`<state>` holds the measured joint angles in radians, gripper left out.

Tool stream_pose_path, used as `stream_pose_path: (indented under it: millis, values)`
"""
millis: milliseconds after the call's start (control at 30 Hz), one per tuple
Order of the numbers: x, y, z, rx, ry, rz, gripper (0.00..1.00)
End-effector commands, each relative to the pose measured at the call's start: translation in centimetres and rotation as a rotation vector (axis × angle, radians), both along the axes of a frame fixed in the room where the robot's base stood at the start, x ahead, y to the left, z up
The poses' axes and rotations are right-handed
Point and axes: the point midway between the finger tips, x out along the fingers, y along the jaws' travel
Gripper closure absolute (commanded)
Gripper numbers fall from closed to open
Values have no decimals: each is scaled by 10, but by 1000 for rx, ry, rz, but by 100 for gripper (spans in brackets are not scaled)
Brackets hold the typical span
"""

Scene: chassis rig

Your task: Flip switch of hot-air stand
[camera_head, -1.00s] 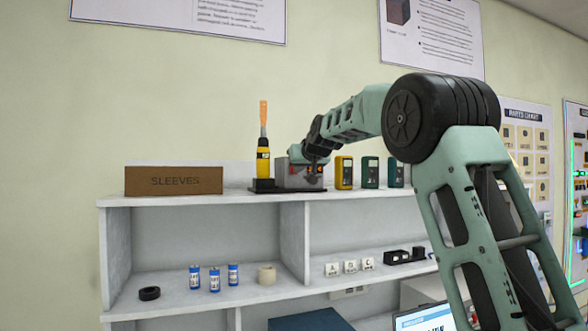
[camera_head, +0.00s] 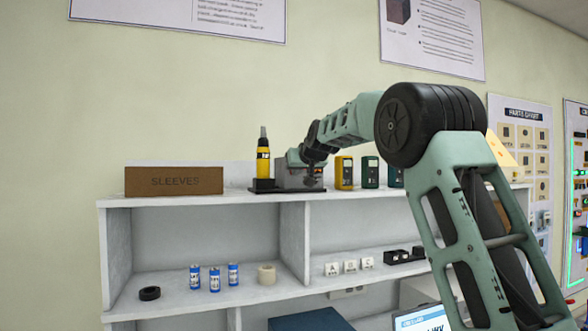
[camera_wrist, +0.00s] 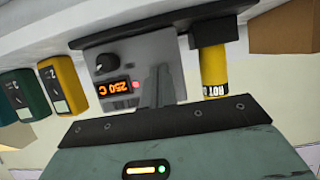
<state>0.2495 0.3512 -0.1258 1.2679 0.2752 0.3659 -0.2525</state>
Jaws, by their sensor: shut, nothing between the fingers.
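The hot-air stand is a grey box (camera_head: 293,177) on a dark base on the top shelf; its front fills the middle of the wrist view (camera_wrist: 128,52), upside down. That front has a dark knob (camera_wrist: 106,62), a lit orange display (camera_wrist: 111,88) reading 250 C and a small red light. The yellow hot-air handpiece (camera_head: 263,163) stands upright beside the box, its nozzle dark. My gripper (camera_head: 313,165) is shut and empty at the box's front. Its fingers (camera_wrist: 159,82) cover part of the panel; I cannot make out the switch or whether they touch it.
Yellow and dark green meters (camera_head: 344,173) stand close to the right of the stand. A brown SLEEVES box (camera_head: 174,181) is at the left of the top shelf (camera_head: 235,196). The lower shelf holds blue cells (camera_head: 214,279), a tape roll and lettered blocks.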

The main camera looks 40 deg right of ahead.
Motion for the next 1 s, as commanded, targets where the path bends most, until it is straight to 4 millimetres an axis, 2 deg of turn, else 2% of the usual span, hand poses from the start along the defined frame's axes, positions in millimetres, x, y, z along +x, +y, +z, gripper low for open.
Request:
stream_pose_path:
  millis: [167,800,1000]
  values:
    - [-8,3,4,-1,-4,0,100]
    - [-62,18,27,-1,-3,0,100]
    - [-71,21,31,0,-1,0,100]
